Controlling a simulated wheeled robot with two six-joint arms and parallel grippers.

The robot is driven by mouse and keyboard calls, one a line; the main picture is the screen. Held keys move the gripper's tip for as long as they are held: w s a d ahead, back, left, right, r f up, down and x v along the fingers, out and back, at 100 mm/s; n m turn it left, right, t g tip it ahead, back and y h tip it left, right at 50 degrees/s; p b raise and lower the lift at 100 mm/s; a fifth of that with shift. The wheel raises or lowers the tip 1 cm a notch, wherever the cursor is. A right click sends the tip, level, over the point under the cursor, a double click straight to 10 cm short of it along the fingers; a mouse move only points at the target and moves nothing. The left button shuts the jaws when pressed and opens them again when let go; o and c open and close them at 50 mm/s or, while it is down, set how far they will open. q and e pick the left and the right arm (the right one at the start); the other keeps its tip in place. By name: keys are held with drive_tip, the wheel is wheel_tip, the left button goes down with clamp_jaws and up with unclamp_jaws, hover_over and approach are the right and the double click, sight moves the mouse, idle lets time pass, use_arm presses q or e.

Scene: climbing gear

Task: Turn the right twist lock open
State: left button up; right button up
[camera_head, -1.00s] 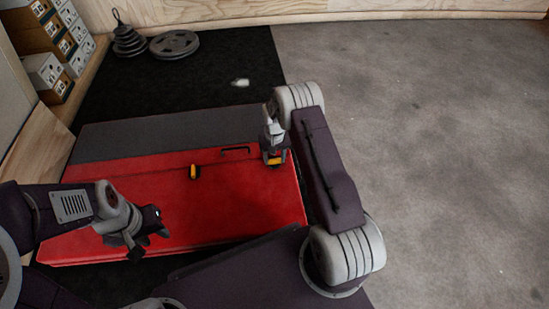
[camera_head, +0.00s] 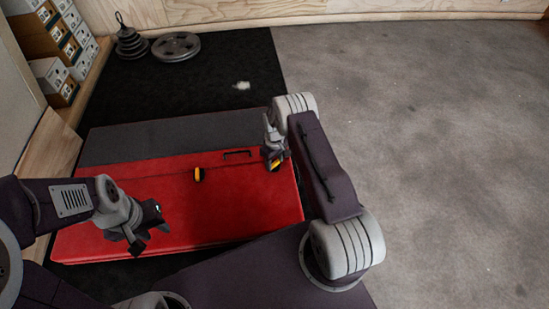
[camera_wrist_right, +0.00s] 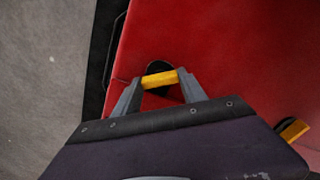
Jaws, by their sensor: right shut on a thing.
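The red case (camera_head: 130,220) lies flat with its lid down. The right twist lock (camera_head: 277,163) is a yellow tab on a black round base near the case's right end. My right gripper (camera_head: 273,158) is shut on this yellow tab; the right wrist view shows the tab (camera_wrist_right: 160,79) between both fingertips. The tab sits at a slant in the head view. The left twist lock (camera_head: 198,175) stands free on the seam; its yellow tab also shows in the right wrist view (camera_wrist_right: 293,130). My left gripper (camera_head: 148,228) is open and empty above the case's left part.
A black handle (camera_head: 237,154) lies between the locks. Weight plates (camera_head: 175,46) and a stack of weights (camera_head: 130,42) stand on the black mat (camera_head: 225,65) behind, with a small white item (camera_head: 241,86). Boxes (camera_head: 55,78) line the left wall. Grey floor on the right is clear.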

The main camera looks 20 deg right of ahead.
sight(275, 163)
drive_tip(key=n+p, duration=0.2)
drive_tip(key=n, duration=0.3)
drive_tip(key=shift+n, duration=0.3)
drive_tip(key=n, duration=0.5)
drive_tip(key=shift+s+p, duration=0.1)
drive_tip(key=shift+p, duration=0.3)
drive_tip(key=shift+n, duration=0.3)
drive_tip(key=o, duration=1.4)
drive_tip(key=shift+c, duration=0.2)
wheel_tip(275, 163, up, 9)
drive_tip(key=p, duration=0.6)
